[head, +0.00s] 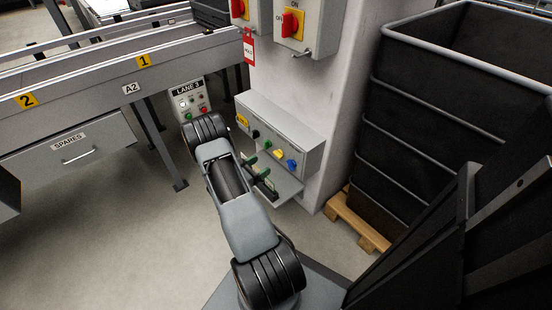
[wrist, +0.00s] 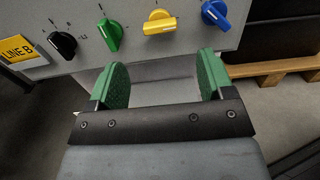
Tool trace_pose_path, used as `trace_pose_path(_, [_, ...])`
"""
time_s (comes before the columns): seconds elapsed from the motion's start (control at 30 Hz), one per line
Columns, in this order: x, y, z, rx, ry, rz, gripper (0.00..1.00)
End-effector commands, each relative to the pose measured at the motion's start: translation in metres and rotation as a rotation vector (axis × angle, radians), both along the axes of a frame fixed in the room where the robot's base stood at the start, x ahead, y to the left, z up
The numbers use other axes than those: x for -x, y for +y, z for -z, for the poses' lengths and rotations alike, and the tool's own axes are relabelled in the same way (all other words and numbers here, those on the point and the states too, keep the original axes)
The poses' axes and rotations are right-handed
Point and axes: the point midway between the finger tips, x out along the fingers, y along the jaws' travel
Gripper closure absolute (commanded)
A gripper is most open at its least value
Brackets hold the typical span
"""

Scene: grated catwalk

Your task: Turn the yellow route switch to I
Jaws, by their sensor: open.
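The yellow route switch (wrist: 158,23) is a knob on the grey panel box, third in a row of coloured knobs. Its grip lies roughly level across the picture in the wrist view; the marks around it are too small to read. It also shows in the head view (head: 280,154). My gripper (wrist: 157,82) is open and empty, its two green pads apart. It is below and in front of the row, touching no knob, with the yellow switch above the gap between the pads. In the head view my gripper (head: 261,173) is by the box's lower edge.
A black knob (wrist: 62,43) and a green knob (wrist: 109,35) sit left of the yellow one, a blue knob (wrist: 215,14) right. A "LINE B" label (wrist: 18,51) is at left. A dark bin (head: 440,110) on a pallet (head: 355,222) stands right.

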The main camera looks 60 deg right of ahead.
Motion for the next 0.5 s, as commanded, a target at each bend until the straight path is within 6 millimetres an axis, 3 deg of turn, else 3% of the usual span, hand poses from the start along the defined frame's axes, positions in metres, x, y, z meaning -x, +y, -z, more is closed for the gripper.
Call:
trace_pose_path(0.2, [0.014, -0.040, 0.002, 0.001, -0.003, 0.004, 0.26])
trace_pose_path(0.5, [0.025, -0.074, 0.001, -0.001, -0.001, 0.002, 0.26])
